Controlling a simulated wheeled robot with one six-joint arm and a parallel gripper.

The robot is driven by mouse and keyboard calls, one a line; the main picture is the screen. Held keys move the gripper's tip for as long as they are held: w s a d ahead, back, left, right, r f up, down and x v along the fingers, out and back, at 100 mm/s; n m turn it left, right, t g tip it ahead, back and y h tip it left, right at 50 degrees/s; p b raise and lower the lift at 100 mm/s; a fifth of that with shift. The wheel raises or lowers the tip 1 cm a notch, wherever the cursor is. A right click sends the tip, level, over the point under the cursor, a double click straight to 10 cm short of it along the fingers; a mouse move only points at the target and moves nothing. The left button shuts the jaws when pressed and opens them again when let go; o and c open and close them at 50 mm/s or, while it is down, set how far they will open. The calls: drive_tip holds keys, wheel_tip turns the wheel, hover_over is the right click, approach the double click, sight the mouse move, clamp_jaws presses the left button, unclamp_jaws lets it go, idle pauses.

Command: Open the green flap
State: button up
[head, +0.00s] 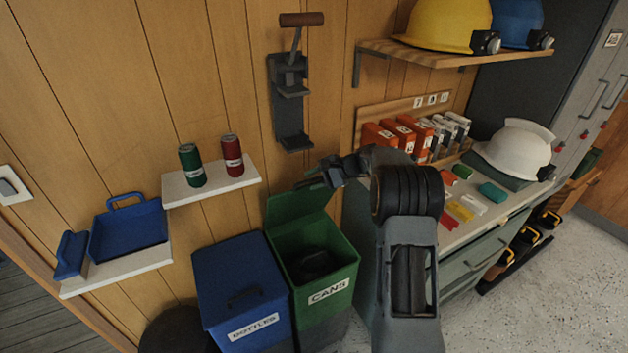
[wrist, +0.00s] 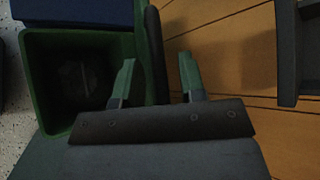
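The green flap (head: 298,207) of the bin labelled CANS stands raised, leaning back towards the wall, and the green bin (head: 342,250) is open beneath it. In the wrist view the dark bin opening (wrist: 75,75) shows at the left. The raised flap shows nearly edge-on (wrist: 154,50) between my fingers. My gripper (head: 318,174) is at the flap's upper right edge. In the wrist view my gripper (wrist: 157,78) has its green-tipped fingers apart, one on each side of the flap edge. Whether a finger touches the flap I cannot tell.
The blue BOTTLES bin (head: 240,285) stands shut at the left of the green bin. A wall shelf (head: 215,190) with two cans is above it. A dark bracket (head: 290,105) hangs on the wall behind. A workbench (head: 450,235) is at the right.

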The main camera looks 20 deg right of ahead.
drive_tip(key=shift+d, duration=0.1)
drive_tip(key=b+v, duration=0.1)
drive_tip(key=v, duration=1.2)
drive_tip(key=shift+s+d+r, duration=0.2)
drive_tip(key=shift+d+r, duration=0.05)
drive_tip(key=shift+c, duration=0.4)
